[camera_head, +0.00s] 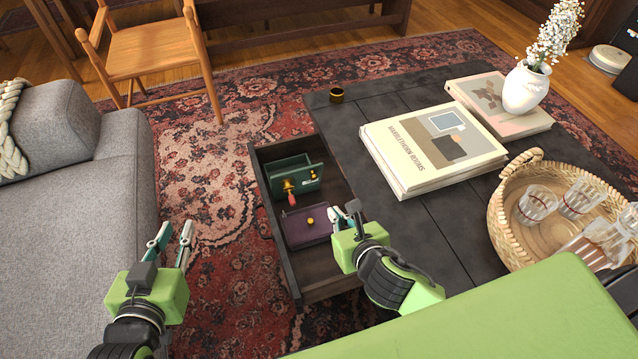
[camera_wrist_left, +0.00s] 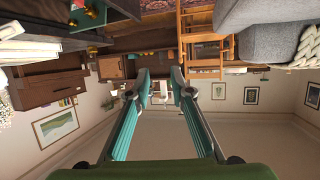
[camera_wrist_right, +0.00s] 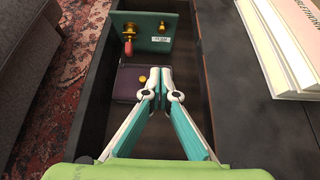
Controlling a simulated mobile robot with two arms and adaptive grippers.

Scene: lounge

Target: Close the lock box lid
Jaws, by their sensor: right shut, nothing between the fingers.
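The green lock box (camera_head: 296,172) lies in the far part of the open drawer. Its green panel (camera_wrist_right: 172,32) shows in the right wrist view with a small white label and a brass lock; it looks like a raised lid. A key with a red tag (camera_wrist_right: 128,48) hangs by the lock. A flat purple case (camera_head: 305,228) with a gold knob lies nearer in the drawer. My right gripper (camera_head: 346,214) is shut and empty, its tips over the purple case's right side (camera_wrist_right: 159,76), apart from the green box. My left gripper (camera_head: 172,238) is open and empty left of the drawer, over the rug.
The drawer (camera_head: 284,262) sticks out of the dark table (camera_head: 425,215). A book stack (camera_head: 430,150), a white vase (camera_head: 525,90) and a basket of glasses (camera_head: 497,222) stand on the table. A grey sofa (camera_head: 75,220) is on the left.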

